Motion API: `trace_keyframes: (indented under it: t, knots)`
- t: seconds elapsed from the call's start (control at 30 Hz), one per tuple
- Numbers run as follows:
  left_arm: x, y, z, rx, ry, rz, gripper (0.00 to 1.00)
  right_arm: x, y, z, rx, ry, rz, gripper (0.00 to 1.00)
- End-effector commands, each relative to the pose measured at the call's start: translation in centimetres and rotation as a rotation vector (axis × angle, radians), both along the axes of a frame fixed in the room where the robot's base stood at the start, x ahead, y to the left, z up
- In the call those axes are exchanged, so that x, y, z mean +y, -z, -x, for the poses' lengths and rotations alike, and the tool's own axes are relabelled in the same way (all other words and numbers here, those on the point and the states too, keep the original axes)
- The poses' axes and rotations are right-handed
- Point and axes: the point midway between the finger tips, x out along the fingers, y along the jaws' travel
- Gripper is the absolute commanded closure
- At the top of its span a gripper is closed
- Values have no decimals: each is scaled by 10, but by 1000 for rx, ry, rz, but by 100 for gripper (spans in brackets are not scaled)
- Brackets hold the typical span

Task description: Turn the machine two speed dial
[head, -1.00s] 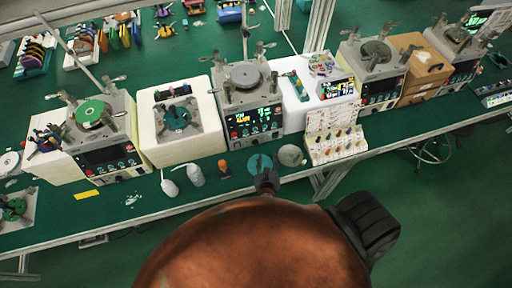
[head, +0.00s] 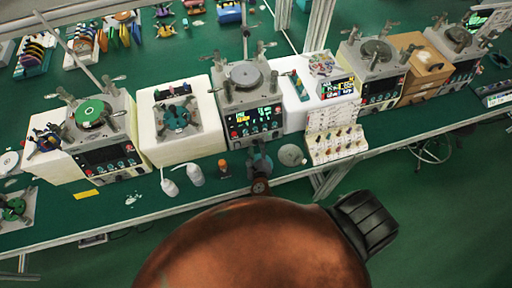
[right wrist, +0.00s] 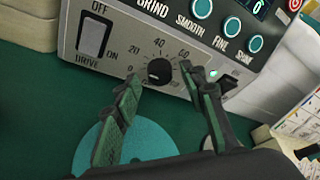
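The machine (head: 252,118) with a grey plate on top and a lit display stands mid-table in the head view; I read no number on it. Its black speed dial (right wrist: 159,71) shows in the right wrist view, on a scale marked 0, 20, 40, 60. My right gripper (right wrist: 160,79) is open, one green-padded finger on each side of the dial, with gaps between. In the head view my right gripper (head: 259,157) is at the machine's front and hides the dial. My left gripper is in neither view.
A DRIVE rocker switch (right wrist: 94,33) is left of the dial, and teal buttons (right wrist: 201,8) are above right. A teal disc (right wrist: 140,138) lies below the fingers. A pale round disc (head: 291,155) and a bottle rack (head: 336,146) stand to the right, white bottles (head: 195,175) to the left.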

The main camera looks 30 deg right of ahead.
Motion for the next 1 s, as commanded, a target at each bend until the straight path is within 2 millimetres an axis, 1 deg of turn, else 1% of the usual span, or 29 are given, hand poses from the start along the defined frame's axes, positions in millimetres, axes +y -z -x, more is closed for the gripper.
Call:
trace_keyframes:
  t: [0.17, 0.73, 1.0]
  knots:
    - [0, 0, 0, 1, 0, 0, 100, 0, 0, 0, 0, 0, -1, 61]
    - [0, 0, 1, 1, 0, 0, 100, 0, 0, 0, 0, 0, -1, 100]
    - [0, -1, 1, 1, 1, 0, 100, 0, 0, 0, -3, 0, -18, 100]
